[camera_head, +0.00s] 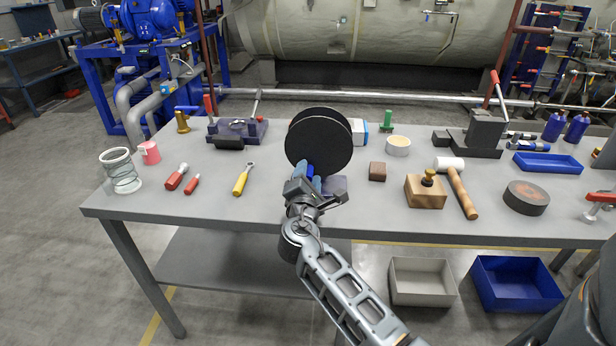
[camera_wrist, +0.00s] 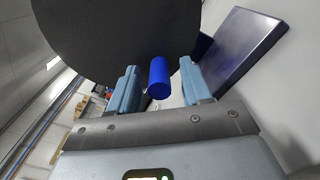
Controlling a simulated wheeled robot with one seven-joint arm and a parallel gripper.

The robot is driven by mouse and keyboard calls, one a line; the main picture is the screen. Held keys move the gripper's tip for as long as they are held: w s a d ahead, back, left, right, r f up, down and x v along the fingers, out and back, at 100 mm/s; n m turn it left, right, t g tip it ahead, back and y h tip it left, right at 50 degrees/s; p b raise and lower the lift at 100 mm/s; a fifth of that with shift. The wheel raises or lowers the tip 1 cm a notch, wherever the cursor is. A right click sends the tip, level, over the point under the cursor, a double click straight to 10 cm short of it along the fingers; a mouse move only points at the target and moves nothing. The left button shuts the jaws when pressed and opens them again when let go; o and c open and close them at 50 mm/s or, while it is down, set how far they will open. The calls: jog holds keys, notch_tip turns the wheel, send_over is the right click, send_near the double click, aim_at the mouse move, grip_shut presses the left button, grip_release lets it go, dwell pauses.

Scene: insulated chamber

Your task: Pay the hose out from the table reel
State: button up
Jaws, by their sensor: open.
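A blue cylinder (camera_wrist: 159,78), which looks like a handle, sticks out from the disc. My gripper (camera_head: 306,172) is at the lower part of the reel. In the wrist view its two light blue fingers (camera_wrist: 160,88) are open, one on each side of the blue cylinder, with a gap visible on the left. No hose can be made out. Much of the reel's stand is hidden.
A dark purple block (camera_head: 335,188) sits right of my gripper. A brown cube (camera_head: 377,171), a wooden block (camera_head: 426,192) and a mallet (camera_head: 457,187) lie further right. A yellow-handled tool (camera_head: 242,180) lies left. The front strip of the table (camera_head: 220,212) is clear.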

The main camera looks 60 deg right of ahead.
jog(key=b+v, duration=0.1)
jog(key=v, duration=0.6)
jog(key=shift+s+a, duration=0.1)
jog(key=shift+a, duration=0.2)
